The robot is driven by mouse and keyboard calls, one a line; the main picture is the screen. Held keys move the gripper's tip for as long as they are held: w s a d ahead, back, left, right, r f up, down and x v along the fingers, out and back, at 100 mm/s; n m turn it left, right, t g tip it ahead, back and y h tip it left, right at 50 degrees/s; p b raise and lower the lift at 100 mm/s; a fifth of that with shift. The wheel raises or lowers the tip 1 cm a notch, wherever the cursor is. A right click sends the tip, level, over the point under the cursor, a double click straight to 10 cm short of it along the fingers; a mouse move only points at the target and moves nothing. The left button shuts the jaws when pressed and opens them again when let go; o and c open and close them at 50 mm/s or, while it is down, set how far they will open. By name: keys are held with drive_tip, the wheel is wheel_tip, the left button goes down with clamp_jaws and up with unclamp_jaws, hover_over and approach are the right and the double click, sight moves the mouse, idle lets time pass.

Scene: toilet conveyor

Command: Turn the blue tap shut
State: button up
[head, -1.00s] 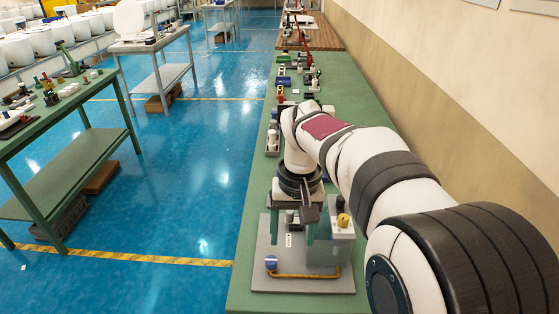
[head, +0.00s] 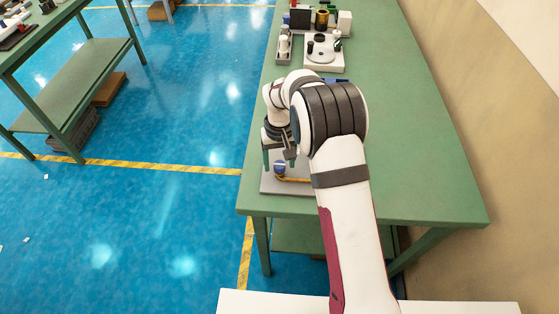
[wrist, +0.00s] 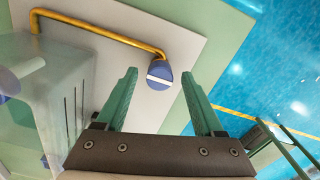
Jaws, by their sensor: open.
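The blue tap (wrist: 160,74) shows in the wrist view as a round blue knob with a white bar across it, at the end of a bent brass pipe (wrist: 101,34). It also shows in the head view (head: 279,168), low on the pale base plate (head: 270,188). My gripper (wrist: 159,82) is open, with one green finger on each side of the tap in the picture. Gaps show between the tap and both fingers, and nothing is held. The wrist view does not make clear how far the fingertips are above the tap. My arm hides much of the plate in the head view.
A translucent box-like fixture (wrist: 45,90) stands left of my gripper in the wrist view. The green bench (head: 430,190) is clear to the right of my arm. Several devices, including a white unit (head: 324,52), stand farther back. Blue floor lies beyond the bench's left edge.

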drive_tip(key=shift+f, duration=0.15)
clamp_jaws()
drive_tip(key=shift+m, duration=0.3)
drive_tip(key=m, duration=1.7)
idle(0.4)
drive_tip(key=shift+m, duration=0.3)
